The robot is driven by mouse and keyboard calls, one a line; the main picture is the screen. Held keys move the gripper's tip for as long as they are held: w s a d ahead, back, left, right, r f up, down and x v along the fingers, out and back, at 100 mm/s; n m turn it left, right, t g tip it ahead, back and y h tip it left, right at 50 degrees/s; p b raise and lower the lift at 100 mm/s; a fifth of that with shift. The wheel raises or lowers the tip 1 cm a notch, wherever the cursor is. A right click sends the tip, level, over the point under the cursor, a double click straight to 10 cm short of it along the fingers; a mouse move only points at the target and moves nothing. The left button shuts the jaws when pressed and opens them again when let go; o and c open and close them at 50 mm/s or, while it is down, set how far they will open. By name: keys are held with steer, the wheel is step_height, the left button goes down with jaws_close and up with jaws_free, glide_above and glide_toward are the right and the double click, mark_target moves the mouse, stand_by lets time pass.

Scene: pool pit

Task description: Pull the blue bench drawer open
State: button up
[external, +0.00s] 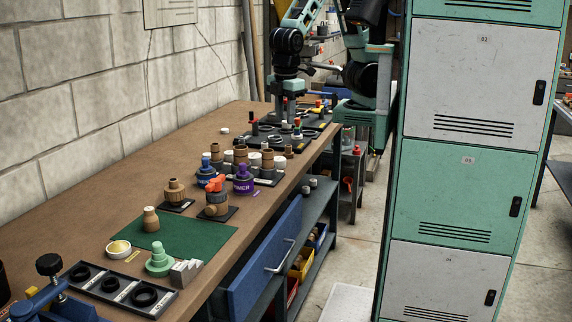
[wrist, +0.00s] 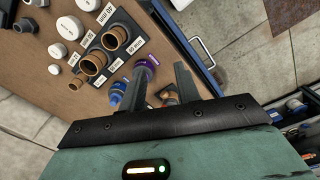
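The blue drawer (external: 262,267) sits under the front edge of the bench, its face just below the tabletop. I cannot tell whether it stands out slightly. Its pale bar handle (external: 281,258) is on the face. In the wrist view, a blue strip of the drawer (wrist: 178,27) shows along the bench edge, with the curved handle (wrist: 205,51) beyond it. My gripper (wrist: 161,69) has its two fingers apart with nothing held between them. It is above the bench, left of the handle in that view and apart from it. In the external view my arm reaches over the far part of the bench.
A green mat (external: 190,240) lies nearer. Tall lockers (external: 455,190) stand to the right.

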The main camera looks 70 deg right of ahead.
steer(key=s+a+f+n+b, duration=0.2)
steer(key=a+f+b, duration=0.1)
steer(key=a+f, duration=0.25)
steer(key=s+a+f+n+b, duration=0.1)
steer(key=s+a+f+b, duration=0.25)
steer(key=a, duration=0.35)
steer(key=n+t+b, duration=0.2)
steer(key=n+b, duration=0.1)
steer(key=b, duration=0.1)
glide_toward(285, 258)
steer(key=b+x, duration=0.7)
steer(key=b, duration=0.3)
steer(key=shift+w+f+b, duration=0.1)
steer(key=shift+f+b, duration=0.2)
steer(key=shift+f, duration=0.05)
jaws_close()
